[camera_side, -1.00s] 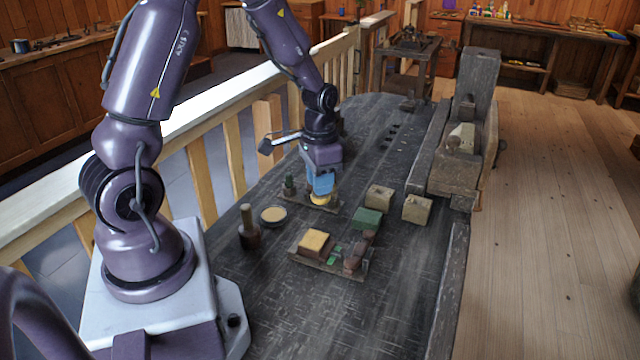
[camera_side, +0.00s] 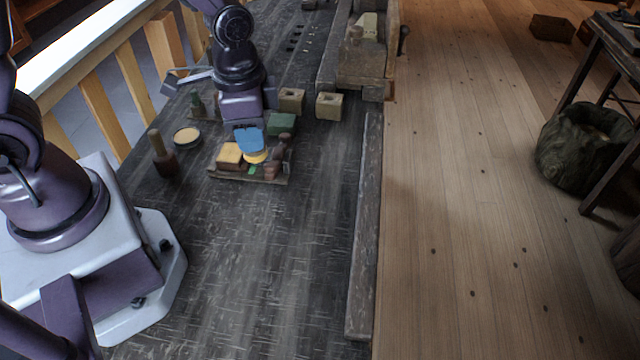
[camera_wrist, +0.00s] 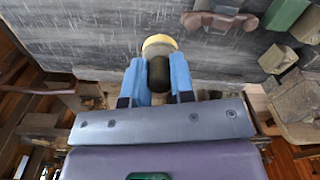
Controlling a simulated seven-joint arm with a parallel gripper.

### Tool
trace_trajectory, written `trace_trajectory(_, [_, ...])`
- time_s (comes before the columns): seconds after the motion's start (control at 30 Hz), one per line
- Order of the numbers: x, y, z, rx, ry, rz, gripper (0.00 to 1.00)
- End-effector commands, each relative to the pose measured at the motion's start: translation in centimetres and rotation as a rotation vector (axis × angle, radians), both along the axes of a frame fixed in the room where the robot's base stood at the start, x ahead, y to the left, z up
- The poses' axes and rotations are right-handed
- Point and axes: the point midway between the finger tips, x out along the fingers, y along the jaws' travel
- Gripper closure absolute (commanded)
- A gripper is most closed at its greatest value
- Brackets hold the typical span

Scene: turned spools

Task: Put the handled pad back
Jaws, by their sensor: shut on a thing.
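The handled pad (camera_side: 256,157) is a round yellow pad with a dark handle, which shows between the fingers in the wrist view (camera_wrist: 159,72). My gripper (camera_side: 249,142) has blue fingers and is shut on that handle, with the yellow pad below. In the side view it hangs over or just behind the low wooden tray (camera_side: 222,176); I cannot tell its exact height. The tray holds a yellow block (camera_side: 230,154), small green pieces and brown turned pieces (camera_side: 272,169). A round tin (camera_side: 186,137) with a pale yellow top stands to the left.
A dark bottle-like thing with a wooden handle (camera_side: 161,156) stands left of the tray. A green block (camera_side: 281,124) and two pale blocks with holes (camera_side: 291,100) (camera_side: 329,106) stand behind and right. A small rack with a green item (camera_side: 197,106) is at back left. The front bench is clear.

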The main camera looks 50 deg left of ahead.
Motion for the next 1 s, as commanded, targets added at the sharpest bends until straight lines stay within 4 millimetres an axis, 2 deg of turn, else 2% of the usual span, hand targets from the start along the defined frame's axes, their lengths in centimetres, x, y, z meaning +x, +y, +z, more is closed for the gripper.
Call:
trace_trajectory(0.1, [-1.5,-0.7,-0.4,0.003,0.015,-0.021,0.96])
trace_trajectory(0.17, [-1.3,-0.7,-0.8,0.003,0.022,-0.014,0.96])
trace_trajectory(0.27, [0.4,-0.9,-1.7,0.003,0.020,-0.007,0.96])
trace_trajectory(0.53, [7.1,-1.6,-4.7,0.004,0.020,-0.006,0.96])
trace_trajectory(0.6, [8.2,-1.7,-6.1,0.004,0.023,-0.006,0.96])
trace_trajectory(0.8, [10.7,-2.0,-9.1,0.003,0.020,-0.006,0.96])
trace_trajectory(1.0, [11.7,-2.1,-10.3,0.003,0.019,-0.006,0.96])
